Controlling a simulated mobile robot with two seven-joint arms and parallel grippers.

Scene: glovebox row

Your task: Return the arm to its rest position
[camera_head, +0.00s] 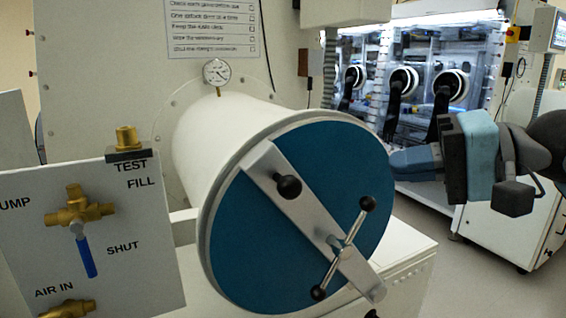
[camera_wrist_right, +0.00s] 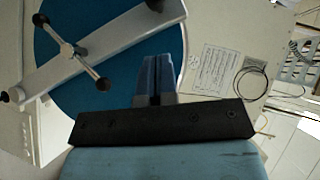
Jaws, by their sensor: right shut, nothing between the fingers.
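My right gripper (camera_head: 412,160) comes in from the right in the head view, with its blue-grey fingers pointing left. In the right wrist view its fingers (camera_wrist_right: 159,78) are together with nothing between them. The gripper is to the right of the round blue door (camera_head: 255,215) of a white cylinder, and I see no contact with it. The door (camera_wrist_right: 110,75) also fills the upper left of the right wrist view. My left gripper is out of view.
A metal bar (camera_head: 305,215) with a black knob and a cross handle (camera_head: 343,243) spans the door. A valve panel (camera_head: 120,235) stands at left. A gauge (camera_head: 216,72) tops the cylinder. A glovebox with several ports (camera_head: 400,82) is behind; bare floor (camera_head: 480,285) shows lower right.

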